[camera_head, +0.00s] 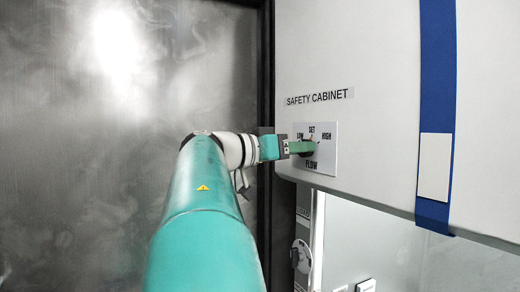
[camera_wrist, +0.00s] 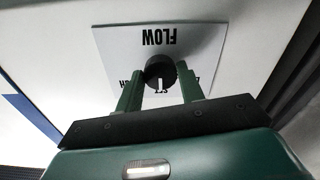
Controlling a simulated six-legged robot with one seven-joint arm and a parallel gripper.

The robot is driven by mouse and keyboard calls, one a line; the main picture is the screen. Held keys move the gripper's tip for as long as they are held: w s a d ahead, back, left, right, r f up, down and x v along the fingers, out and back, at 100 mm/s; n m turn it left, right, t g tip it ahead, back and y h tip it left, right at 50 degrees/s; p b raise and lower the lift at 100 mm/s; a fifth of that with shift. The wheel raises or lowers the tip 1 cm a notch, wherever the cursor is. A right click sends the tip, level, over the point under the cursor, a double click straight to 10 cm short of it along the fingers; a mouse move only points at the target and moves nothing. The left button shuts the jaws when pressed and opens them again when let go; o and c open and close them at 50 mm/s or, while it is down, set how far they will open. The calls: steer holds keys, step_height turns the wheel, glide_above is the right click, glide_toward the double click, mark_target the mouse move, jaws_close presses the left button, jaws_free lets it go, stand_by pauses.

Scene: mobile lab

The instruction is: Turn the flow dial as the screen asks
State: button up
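The flow dial (camera_wrist: 160,72) is a round black knob with a white pointer mark on a white plate. In the wrist view the plate reads upside down, and the pointer aims down toward the partly hidden SET label. In the head view the plate (camera_head: 325,160) shows LOW, SET, HIGH and FLOW, and the knob is mostly hidden behind my gripper. My gripper (camera_head: 303,147) is at the plate. In the wrist view its two green fingers (camera_wrist: 160,92) are apart, on either side of the knob's lower part, with gaps visible. No screen text is readable.
The plate is on the white safety cabinet (camera_head: 380,80), under a SAFETY CABINET label (camera_head: 317,97). A blue vertical strip (camera_head: 438,90) with a blank white card (camera_head: 434,167) is to the right. A dark frame and metal wall (camera_head: 90,130) stand at left.

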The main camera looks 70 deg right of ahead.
steer(key=c, duration=0.5)
steer(key=shift+o, duration=0.2)
steer(key=shift+n, duration=0.3)
steer(key=n, duration=1.1)
steer(key=shift+n, duration=0.3)
steer(key=o, duration=1)
